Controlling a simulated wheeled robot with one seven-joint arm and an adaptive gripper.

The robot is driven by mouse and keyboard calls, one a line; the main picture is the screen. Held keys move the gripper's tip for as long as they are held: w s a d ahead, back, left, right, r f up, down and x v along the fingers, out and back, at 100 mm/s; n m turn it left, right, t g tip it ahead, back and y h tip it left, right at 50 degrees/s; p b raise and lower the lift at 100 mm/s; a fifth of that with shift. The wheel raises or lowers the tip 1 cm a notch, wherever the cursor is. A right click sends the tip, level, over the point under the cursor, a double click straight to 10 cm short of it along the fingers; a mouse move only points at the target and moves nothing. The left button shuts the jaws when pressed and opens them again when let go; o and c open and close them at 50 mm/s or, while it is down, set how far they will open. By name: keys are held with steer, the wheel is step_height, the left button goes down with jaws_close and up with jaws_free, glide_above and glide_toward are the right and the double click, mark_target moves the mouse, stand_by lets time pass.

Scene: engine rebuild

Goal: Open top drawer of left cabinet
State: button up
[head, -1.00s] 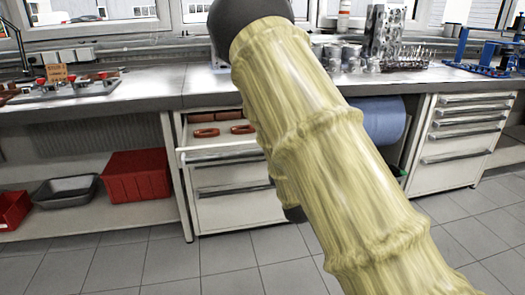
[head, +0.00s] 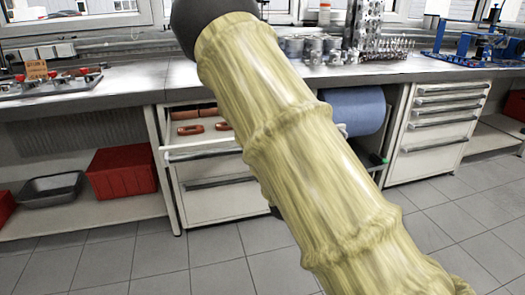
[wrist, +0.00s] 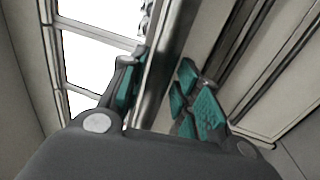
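The left cabinet (head: 222,204) stands under the bench. Its top drawer (head: 203,153) is pulled out, and its inside shows with orange-red parts in it. A long metal handle runs along its front. The drawer's right end is hidden behind my yellow-sleeved arm in the head view. My gripper (wrist: 165,95) shows in the wrist view, with teal finger pads on either side of a shiny metal bar (wrist: 168,65). The fingers are partly apart. I cannot tell whether both pads press on the bar. The head view hides the gripper behind the arm.
A right cabinet (head: 430,146) with several drawers stands beyond a blue roll (head: 353,110). A red bin (head: 122,172) and grey tray (head: 52,188) sit on the low shelf at left. The tiled floor before the cabinets is clear.

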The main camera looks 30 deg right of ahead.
steer(key=v, duration=1.2)
steer(key=shift+f, duration=0.1)
stand_by(0.4)
